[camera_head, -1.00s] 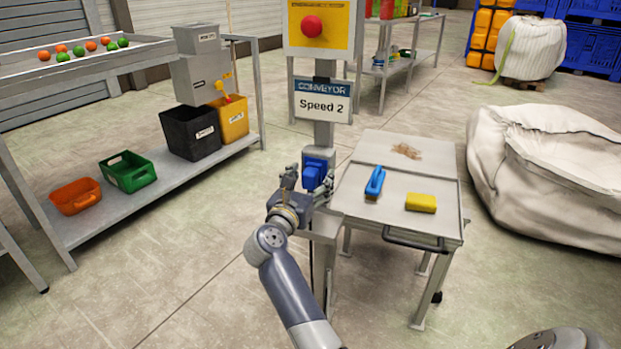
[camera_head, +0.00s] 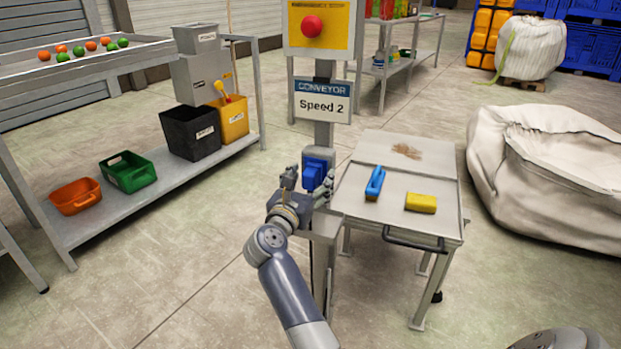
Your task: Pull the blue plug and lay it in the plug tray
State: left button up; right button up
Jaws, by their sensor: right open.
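The blue plug (camera_head: 314,173) sits upright on the grey post below the "CONVEYOR Speed 2" sign. My right gripper (camera_head: 308,181) is open, with one finger on each side of the plug. Whether the fingers touch it cannot be told. The lower part of the plug is hidden behind my gripper. My left gripper is not in view. No tray that is clearly marked as the plug tray shows; a small grey table with a rimmed top (camera_head: 408,226) stands just right of the post.
A red button (camera_head: 312,27) on a yellow panel is above the sign. A shelf with bins (camera_head: 127,171) stands left. A large white sack (camera_head: 545,170) is right.

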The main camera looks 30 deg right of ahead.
dwell(0.3)
grip_shut()
jog(key=shift+s+a, duration=0.1)
